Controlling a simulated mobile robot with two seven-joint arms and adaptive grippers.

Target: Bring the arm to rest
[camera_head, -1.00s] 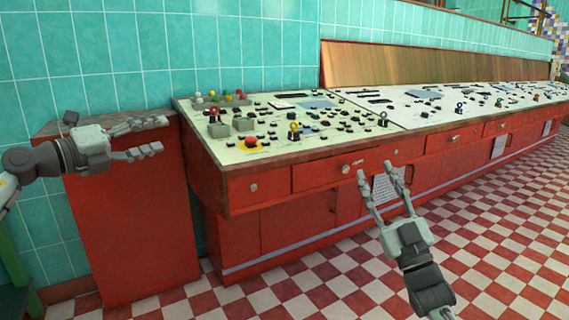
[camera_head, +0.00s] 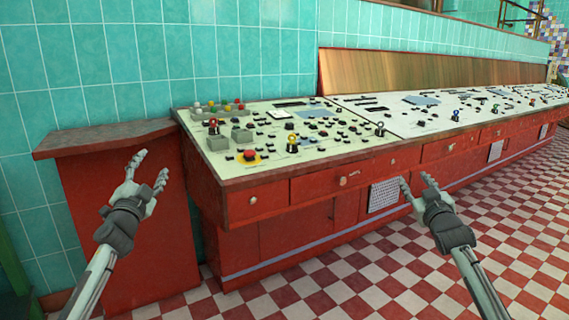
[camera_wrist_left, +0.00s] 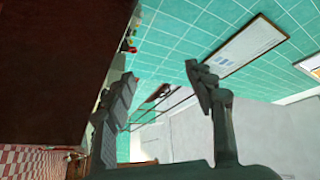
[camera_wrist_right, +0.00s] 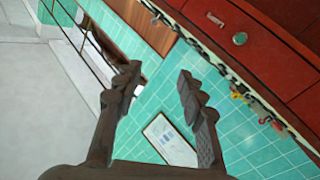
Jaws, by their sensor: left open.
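My left gripper (camera_head: 148,172) is in front of the red side cabinet at the left in the head view. Its fingers point up, apart and empty. They also show apart in the left wrist view (camera_wrist_left: 165,88). My right gripper (camera_head: 416,184) is in front of the drawers of the red control desk (camera_head: 255,203), over the checkered floor. Its fingers are apart with nothing between them, as the right wrist view (camera_wrist_right: 158,80) also shows.
The desk's sloped panel (camera_head: 270,158) carries knobs, buttons and a red button on a yellow disc (camera_head: 248,156). The red side cabinet (camera_head: 125,225) stands against the turquoise tiled wall (camera_head: 110,60). The checkered floor (camera_head: 400,275) is clear at the right.

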